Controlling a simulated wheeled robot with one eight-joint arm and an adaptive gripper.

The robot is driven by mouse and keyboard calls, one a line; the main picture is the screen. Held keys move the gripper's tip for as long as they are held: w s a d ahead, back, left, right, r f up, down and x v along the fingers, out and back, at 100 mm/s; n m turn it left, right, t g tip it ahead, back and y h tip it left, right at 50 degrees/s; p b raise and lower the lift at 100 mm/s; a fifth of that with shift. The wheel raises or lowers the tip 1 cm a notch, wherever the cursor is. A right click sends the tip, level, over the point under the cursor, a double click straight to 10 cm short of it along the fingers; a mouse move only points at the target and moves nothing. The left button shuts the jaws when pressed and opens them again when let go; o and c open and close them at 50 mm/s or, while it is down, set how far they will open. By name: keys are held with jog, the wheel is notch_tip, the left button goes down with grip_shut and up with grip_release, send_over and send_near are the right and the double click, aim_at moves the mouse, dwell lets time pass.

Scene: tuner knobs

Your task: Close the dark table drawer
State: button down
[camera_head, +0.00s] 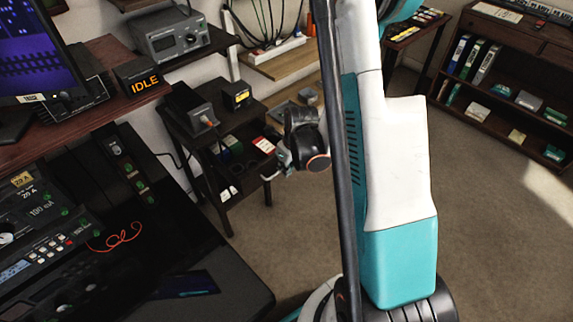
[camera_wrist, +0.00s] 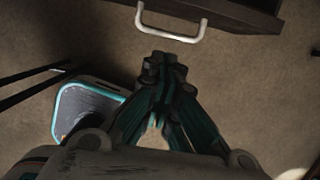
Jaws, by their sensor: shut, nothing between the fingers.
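The small dark table (camera_head: 215,131) stands against the wall at center left in the head view. Its drawer appears pulled out, with red, white and green items showing inside. In the wrist view the dark drawer front (camera_wrist: 235,14) crosses the top, with a pale bar handle (camera_wrist: 170,38) on it. My gripper (camera_wrist: 162,62) is shut and empty, its fingertips just short of the handle in the picture; I cannot tell whether they touch. In the head view my gripper (camera_head: 283,158) is at the drawer's right end, partly hidden by my wrist.
A black device (camera_head: 188,105) and a yellow-labelled box (camera_head: 237,96) stand on the dark table. A black bench with instruments (camera_head: 170,245) fills the lower left. A brown shelf unit (camera_head: 500,75) stands at the far right. The carpet (camera_head: 500,220) on the right is clear.

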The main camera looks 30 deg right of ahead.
aim_at(276, 174)
jog(key=w+f, duration=0.2)
jog(key=w, duration=0.1)
jog(key=w+a+f+b, duration=0.1)
jog(key=shift+w, duration=0.3)
